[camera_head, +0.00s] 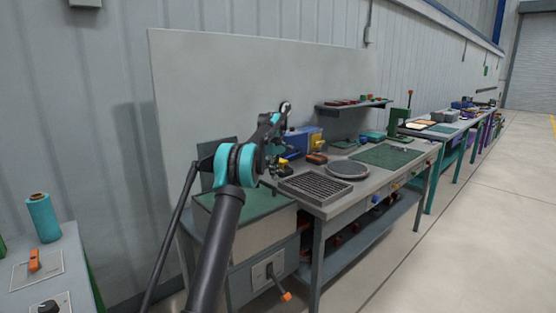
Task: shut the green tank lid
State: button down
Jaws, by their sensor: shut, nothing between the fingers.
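A pale box-shaped tank (262,236) stands at the left end of the workbench, with a flat green surface (272,206) across its top. I cannot tell whether this surface is the lid or the tank's inside. A dark grey panel (228,150) stands upright behind it, partly hidden by my arm. My gripper (281,168) is small and dark in this view, shut and empty, above and to the right of the tank's rear part. My arm crosses in front of the tank's left side.
A grey grate (315,187) and a round dark plate (346,170) lie on the bench right of the tank. A blue box (302,140) stands behind. The floor (450,240) at right is clear.

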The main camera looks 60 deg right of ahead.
notch_tip(320, 180, up, 8)
dwell(0.5)
